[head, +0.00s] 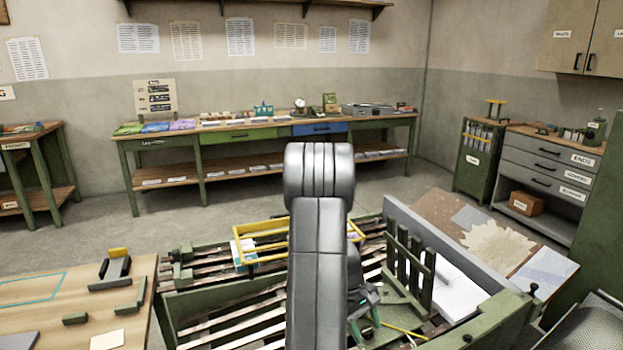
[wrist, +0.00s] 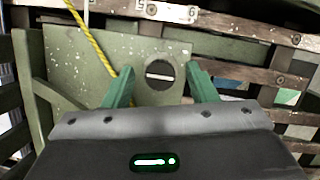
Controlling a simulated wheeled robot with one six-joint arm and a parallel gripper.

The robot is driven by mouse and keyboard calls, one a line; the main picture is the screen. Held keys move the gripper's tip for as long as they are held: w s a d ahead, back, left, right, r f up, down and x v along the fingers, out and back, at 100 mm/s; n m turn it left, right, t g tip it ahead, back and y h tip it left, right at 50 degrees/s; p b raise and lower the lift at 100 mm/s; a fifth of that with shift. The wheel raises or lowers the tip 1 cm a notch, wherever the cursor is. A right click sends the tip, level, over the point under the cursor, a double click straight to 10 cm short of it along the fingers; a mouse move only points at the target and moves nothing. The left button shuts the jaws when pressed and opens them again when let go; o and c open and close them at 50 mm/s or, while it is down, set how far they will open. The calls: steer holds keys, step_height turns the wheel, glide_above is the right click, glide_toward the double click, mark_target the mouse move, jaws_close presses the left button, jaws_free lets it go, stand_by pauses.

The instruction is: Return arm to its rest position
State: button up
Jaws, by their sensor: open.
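My arm (head: 318,240) rises in the middle of the head view, its grey links bent over and hiding part of what lies behind. My gripper (wrist: 159,74) shows in the wrist view with its two green fingers spread apart and nothing between them. Beyond the fingers is a green plate with a round dark hole (wrist: 160,76). I cannot tell whether the fingers touch the plate. In the head view, part of my gripper (head: 365,305) shows low behind the arm, over the slatted green frame (head: 215,318).
A yellow open frame (head: 262,232) lies on the slats, and a green rack (head: 410,265) stands right of my arm. A yellow rope (wrist: 92,40) hangs close to the left finger. A wooden table (head: 40,310) is at left. Open floor lies before the back workbench (head: 270,135).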

steer(key=n+t+h, duration=0.1)
steer(key=n, duration=0.4)
stand_by(0.4)
